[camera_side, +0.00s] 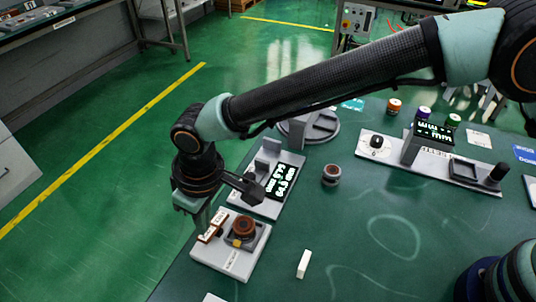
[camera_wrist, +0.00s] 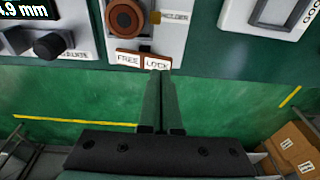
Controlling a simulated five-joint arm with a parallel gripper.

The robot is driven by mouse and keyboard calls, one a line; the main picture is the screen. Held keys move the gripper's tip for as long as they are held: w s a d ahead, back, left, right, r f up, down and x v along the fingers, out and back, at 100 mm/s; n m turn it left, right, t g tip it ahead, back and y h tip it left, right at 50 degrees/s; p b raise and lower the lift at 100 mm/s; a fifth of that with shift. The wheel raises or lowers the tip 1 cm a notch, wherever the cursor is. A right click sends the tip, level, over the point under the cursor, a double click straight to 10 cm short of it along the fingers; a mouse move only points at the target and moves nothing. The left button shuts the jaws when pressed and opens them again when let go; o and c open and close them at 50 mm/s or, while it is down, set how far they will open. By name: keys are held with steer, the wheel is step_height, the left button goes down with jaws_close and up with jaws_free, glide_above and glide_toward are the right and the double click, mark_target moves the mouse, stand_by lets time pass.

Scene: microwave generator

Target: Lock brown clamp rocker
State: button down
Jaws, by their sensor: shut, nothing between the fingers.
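The brown clamp rocker (camera_wrist: 128,58) shows in the wrist view with FREE on its left half and LOCK on its right half. It also shows in the side view (camera_side: 211,228) at the left edge of a light grey plate. My gripper (camera_wrist: 160,73) is shut and empty, its two fingers side by side. Its tips are at the lower edge of the LOCK half; I cannot tell whether they touch it. In the side view my gripper (camera_side: 202,222) points down behind the rocker. Which way the rocker is tilted is not clear.
A round brown-topped part (camera_side: 243,227) sits in a dark holder on the same plate, with a small yellow piece beside it. A plate with a lit display (camera_side: 281,181) stands just behind. A white block (camera_side: 303,264) lies to the right. The table edge is close by.

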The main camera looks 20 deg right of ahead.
steer(key=shift+f, duration=1.15)
stand_by(0.9)
steer(key=shift+r, duration=3.6)
steer(key=shift+w+d+r, duration=0.2)
steer(key=shift+d, duration=0.05)
steer(key=w+d+r+m+t, duration=0.1)
steer(key=w+d+r, duration=0.1)
steer(key=d+r, duration=0.35)
steer(key=w+d+r+m, duration=0.2)
steer(key=d+r, duration=0.1)
steer(key=d, duration=0.6)
steer(key=w+d+r+m+t, duration=0.15)
steer(key=d+r, duration=0.25)
steer(key=d, duration=0.4)
steer(key=s+d+m+t, duration=0.1)
steer(key=s+d, duration=0.4)
steer(key=d, duration=0.5)
steer(key=s+d+m+t+h, duration=0.1)
steer(key=s+d+m, duration=0.2)
steer(key=d, duration=0.8)
steer(key=shift+s+d+r, duration=0.25)
steer(key=shift+s+r, duration=0.05)
steer(key=shift+s, duration=0.8)
